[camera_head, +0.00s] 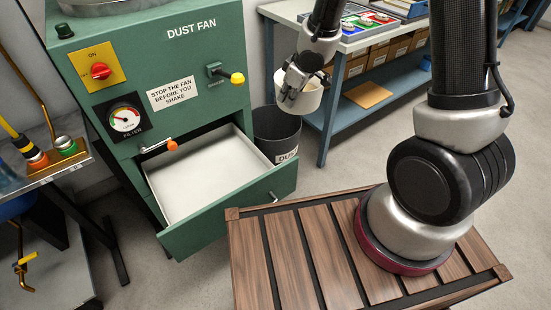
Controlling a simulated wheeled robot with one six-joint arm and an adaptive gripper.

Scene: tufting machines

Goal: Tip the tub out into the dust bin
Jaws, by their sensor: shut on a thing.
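A small cream-white tub (302,97) hangs in my gripper (294,86), which is shut on its rim. The tub looks upright or only slightly tilted; I cannot see what is in it. The dust bin (277,132) is a dark round bin on the floor, with a white label partly reading "DUS". It stands between the green dust fan cabinet and the blue-legged bench. In the picture the tub is above and slightly right of the bin's mouth. I cannot tell whether it is directly over it.
The dust fan cabinet (120,95) has its white-lined drawer (205,172) pulled out, left of and in front of the bin. A bench with a lower shelf (375,110) stands at the right. A tool table (70,165) is at far left.

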